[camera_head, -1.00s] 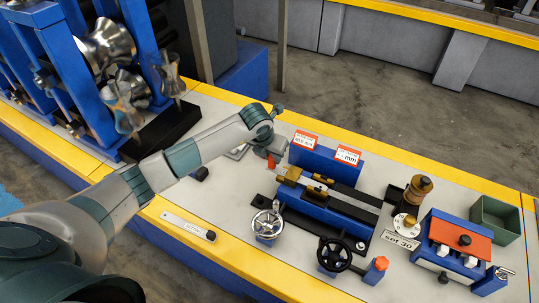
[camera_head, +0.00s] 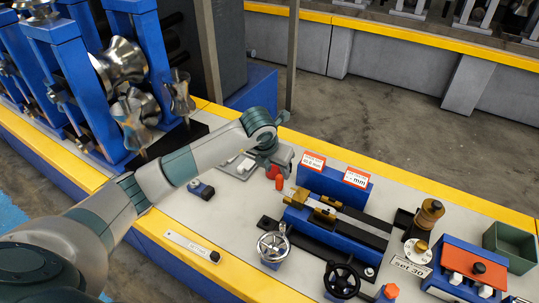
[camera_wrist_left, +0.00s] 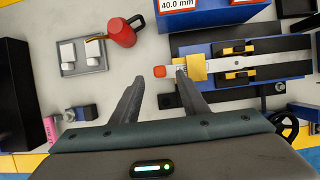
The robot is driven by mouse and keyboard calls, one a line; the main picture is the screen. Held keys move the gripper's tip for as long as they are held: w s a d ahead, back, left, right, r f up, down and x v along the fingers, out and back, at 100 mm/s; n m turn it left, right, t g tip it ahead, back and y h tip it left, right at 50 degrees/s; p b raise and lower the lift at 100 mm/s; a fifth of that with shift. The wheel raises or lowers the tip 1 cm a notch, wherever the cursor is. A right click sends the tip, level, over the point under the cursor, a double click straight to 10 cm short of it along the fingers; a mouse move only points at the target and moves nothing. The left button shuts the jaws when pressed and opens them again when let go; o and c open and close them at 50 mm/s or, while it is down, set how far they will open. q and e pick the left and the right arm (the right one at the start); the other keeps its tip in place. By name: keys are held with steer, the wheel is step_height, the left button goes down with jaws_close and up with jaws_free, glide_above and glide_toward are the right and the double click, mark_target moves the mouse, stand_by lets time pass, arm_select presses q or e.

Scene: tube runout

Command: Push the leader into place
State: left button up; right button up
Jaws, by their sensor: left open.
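A blue slide fixture (camera_head: 325,222) with brass blocks stands on the bench. In the left wrist view a pale strip (camera_wrist_left: 245,72) runs along the fixture through a brass block (camera_wrist_left: 193,68). In the head view my left gripper (camera_head: 277,156) is above the fixture's left end.
A silver handwheel (camera_head: 272,246) and a black handwheel (camera_head: 342,279) stand in front of the fixture. A green bin (camera_head: 510,245) is at far right. Blue roller stands (camera_head: 75,75) rise at left.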

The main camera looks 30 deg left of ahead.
arm_select(q)
steer(key=b+v, duration=0.2)
steer(key=v, duration=0.9)
arm_select(e)
steer(key=shift+t, duration=0.7)
steer(key=w, duration=0.1)
steer(key=w+a+f, duration=0.1)
steer(key=w, duration=0.1)
steer(key=w+a, duration=0.1)
steer(key=shift+w+f, duration=0.2)
steer(key=shift+w, duration=0.15)
steer(key=shift+d, duration=0.2)
